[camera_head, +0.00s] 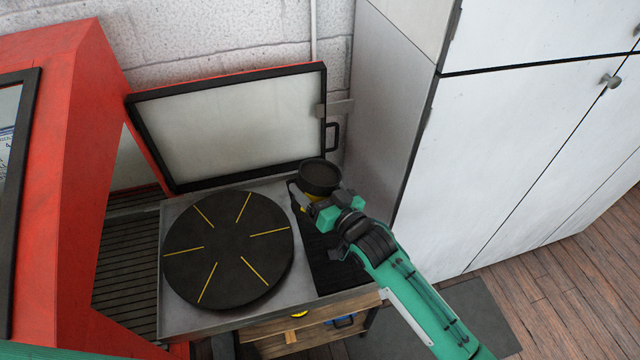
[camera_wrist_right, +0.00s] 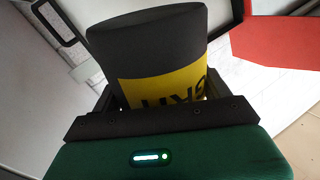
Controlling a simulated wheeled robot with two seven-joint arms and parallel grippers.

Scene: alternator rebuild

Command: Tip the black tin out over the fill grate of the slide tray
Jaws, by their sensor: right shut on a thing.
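My right gripper (camera_head: 322,203) is shut on the black tin (camera_head: 320,174), which also shows with a yellow band and dark lettering in the wrist view (camera_wrist_right: 150,45). In the head view its round top faces up, and it looks roughly upright. I cannot make out its contents. The tin is above the back right of the grey slide tray (camera_head: 185,318). A dark slatted grate (camera_head: 335,274) lies along the tray's right side, partly hidden by my gripper and arm. My left gripper is out of view.
A black round plate (camera_head: 228,250) with yellow lines fills most of the tray. A raised black-framed lid (camera_head: 232,125) stands behind it. A red machine housing (camera_head: 85,170) is at left, white cabinets (camera_head: 530,140) at right. A wooden drawer (camera_head: 310,330) is below.

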